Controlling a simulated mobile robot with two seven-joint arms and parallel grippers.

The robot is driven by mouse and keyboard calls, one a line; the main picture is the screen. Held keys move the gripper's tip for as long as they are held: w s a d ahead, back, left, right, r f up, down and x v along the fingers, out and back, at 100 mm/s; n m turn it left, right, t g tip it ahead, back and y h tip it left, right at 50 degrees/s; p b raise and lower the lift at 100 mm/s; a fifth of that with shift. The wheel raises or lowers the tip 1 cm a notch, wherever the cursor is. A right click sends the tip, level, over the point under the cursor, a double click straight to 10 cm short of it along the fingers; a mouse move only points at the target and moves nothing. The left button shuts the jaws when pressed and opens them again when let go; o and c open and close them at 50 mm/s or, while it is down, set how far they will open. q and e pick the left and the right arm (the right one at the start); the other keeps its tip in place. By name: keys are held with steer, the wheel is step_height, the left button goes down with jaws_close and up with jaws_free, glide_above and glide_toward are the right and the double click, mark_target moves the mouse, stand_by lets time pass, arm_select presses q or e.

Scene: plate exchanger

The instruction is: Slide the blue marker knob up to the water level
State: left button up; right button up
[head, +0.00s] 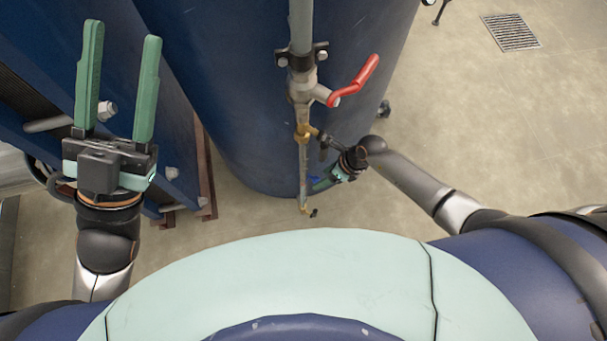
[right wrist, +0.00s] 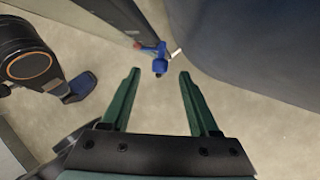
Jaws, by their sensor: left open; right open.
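The blue marker knob (right wrist: 160,66) shows in the right wrist view, just beyond and between the fingertips of my right gripper (right wrist: 159,73). That gripper is open, with nothing between its green fingers. In the head view my right gripper (head: 320,186) is beside the lower part of a thin upright gauge tube (head: 303,168); a small bit of blue (head: 314,179) shows there, partly hidden by the gripper. I cannot make out a water level in the tube. My left gripper (head: 122,65) is open and empty at the left, well away from the tube.
A large dark blue tank (head: 230,100) stands behind the gauge tube. A valve with a red lever (head: 355,82) is above my right gripper, with brass fittings (head: 303,132) below it. Blue plates with bolts (head: 165,130) are near my left gripper.

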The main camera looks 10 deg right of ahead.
steer(key=p+v, duration=0.3)
steer(key=v, duration=0.8)
